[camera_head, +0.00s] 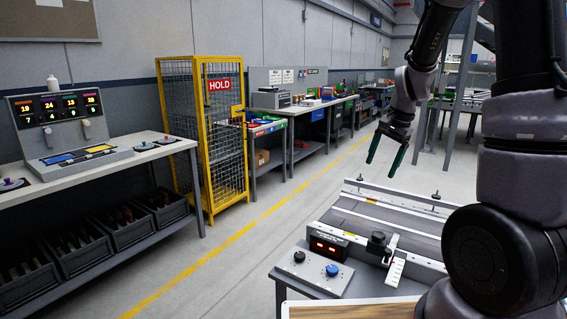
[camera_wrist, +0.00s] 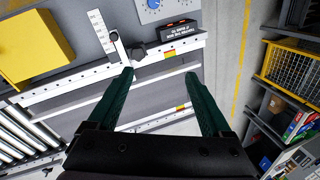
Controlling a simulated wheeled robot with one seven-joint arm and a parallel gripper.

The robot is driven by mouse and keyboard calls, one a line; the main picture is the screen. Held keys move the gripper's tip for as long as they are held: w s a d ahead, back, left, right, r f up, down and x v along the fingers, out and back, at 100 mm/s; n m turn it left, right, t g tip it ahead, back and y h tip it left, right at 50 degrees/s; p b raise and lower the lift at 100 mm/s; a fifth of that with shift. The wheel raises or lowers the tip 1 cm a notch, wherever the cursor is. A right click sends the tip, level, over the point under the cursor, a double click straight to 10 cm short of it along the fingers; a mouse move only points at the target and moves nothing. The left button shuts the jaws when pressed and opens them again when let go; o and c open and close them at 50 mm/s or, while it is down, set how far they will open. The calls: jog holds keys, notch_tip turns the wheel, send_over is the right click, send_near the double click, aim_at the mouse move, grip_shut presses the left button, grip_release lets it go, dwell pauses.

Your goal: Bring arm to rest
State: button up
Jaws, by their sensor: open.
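My gripper (camera_head: 386,150) hangs in the air above the far side of the bench with the metal rails (camera_head: 390,215). Its two dark green fingers are apart with nothing between them. In the wrist view the gripper (camera_wrist: 159,74) also shows open and empty, with the rails, a black knob and a white scale beyond its fingertips. My arm comes down from the upper right in the head view and is bent at the elbow. No fingertip appears to touch anything.
A control box with a blue knob (camera_head: 332,270) and a red display (camera_head: 327,247) sit on the near bench. A yellow mesh cage marked HOLD (camera_head: 219,85) stands left of the yellow floor line. A panel with lit numbers (camera_head: 62,108) stands on the left table. The aisle floor is clear.

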jog(key=s+a+r+n+t, duration=0.2)
jog(key=s+r+n, duration=0.1)
jog(key=s+r, duration=0.6)
jog(key=s+a+r+n+t, duration=0.1)
jog(key=s+r+n+t, duration=0.2)
jog(key=s+r, duration=0.7)
jog(key=shift+s+a, duration=0.4)
jog(key=shift+n, duration=0.3)
jog(key=shift+c, duration=0.2)
